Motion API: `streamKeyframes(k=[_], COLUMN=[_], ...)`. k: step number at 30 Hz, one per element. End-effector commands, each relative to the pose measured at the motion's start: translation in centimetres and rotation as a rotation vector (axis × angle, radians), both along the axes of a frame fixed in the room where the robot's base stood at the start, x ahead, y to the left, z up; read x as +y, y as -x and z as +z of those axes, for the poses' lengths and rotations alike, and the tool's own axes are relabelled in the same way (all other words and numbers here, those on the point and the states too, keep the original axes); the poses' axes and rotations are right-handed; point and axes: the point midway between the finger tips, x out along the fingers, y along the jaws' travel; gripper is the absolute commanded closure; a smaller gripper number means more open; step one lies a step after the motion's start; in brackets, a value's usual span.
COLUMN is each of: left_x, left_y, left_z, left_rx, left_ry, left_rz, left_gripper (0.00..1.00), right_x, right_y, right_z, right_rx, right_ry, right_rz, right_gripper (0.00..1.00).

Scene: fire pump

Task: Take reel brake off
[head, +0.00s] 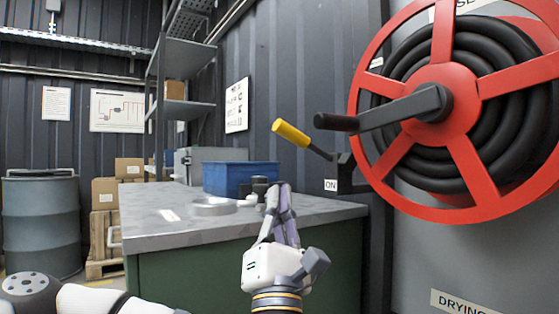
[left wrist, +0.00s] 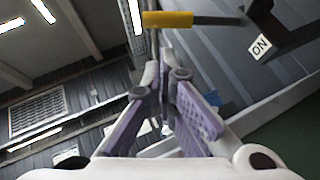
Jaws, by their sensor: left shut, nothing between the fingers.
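The reel brake is a lever with a yellow grip (head: 291,133) on a dark rod, rising up and left from a dark bracket (head: 345,172) beside the reel. An "ON" label (head: 331,185) sits just below it. The red hose reel (head: 475,90) holds coiled black hose. My left gripper (head: 283,188) is shut and empty, pointing up, below the yellow grip and apart from it. In the left wrist view the yellow grip (left wrist: 168,19) lies beyond my fingertips (left wrist: 168,60), and the "ON" label (left wrist: 261,45) is at upper right. My right gripper is not in view.
A green bench with a grey top (head: 150,222) stands behind my left gripper, bearing a blue crate (head: 225,179) and a round metal part (head: 212,207). The reel's crank handle (head: 385,113) juts left, close to the yellow grip. A barrel (head: 40,225) stands at far left.

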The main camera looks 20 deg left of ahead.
Motion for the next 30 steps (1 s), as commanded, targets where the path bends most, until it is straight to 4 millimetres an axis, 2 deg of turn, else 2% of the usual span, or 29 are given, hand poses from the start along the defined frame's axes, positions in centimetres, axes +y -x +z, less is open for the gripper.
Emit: streamKeyframes(k=[5,15,18,30], left_x=[0.2,1.7,1.9,2.2], left_y=[-0.7,-4.8,-5.6,-6.2], left_z=[0.8,5.8,6.7,7.4], left_rx=[0.0,0.001,0.002,0.005], left_ry=[-0.003,-0.002,-0.003,-0.002], left_rz=[0.002,0.002,0.001,-0.001], left_gripper=[1.0,1.0,1.0,1.0], right_x=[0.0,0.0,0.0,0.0], right_y=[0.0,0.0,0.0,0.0], right_z=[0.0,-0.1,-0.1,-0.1], right_rx=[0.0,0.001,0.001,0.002], right_ry=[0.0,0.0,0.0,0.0], right_rz=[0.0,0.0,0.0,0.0], right_gripper=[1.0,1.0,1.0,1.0])
